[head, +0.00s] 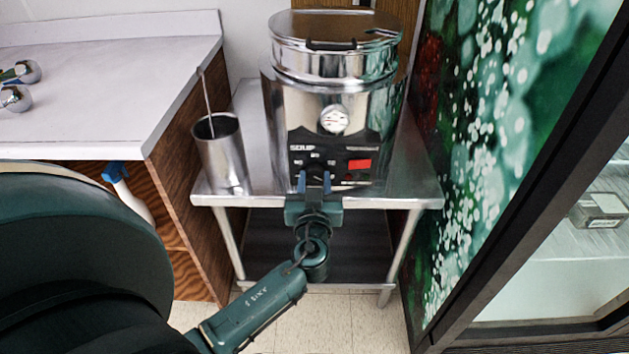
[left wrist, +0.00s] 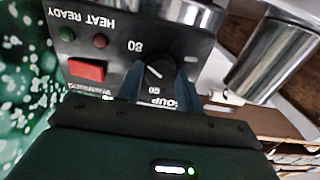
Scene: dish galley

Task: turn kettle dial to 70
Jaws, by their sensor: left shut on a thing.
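The steel kettle (head: 335,62) stands on a metal stand, with a black control panel low on its front. The panel (left wrist: 97,46) appears upside down in the left wrist view, with the numbers 80 and 60 readable near the dial. The black dial (left wrist: 158,73) has a white line that slants towards the 80 in that view. My left gripper (head: 315,180) reaches the panel from the front. Its fingers (left wrist: 162,88) are shut on the dial, one on each side. In the head view the fingers mostly hide the dial. My right gripper is not in view.
A red switch (head: 359,164) sits beside the dial. A round gauge (head: 334,119) is above it. A steel canister (head: 220,155) with a thin handle sticking out stands left on the stand (head: 415,190). A white counter (head: 110,90) is at left; a green patterned panel (head: 490,110) is at right.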

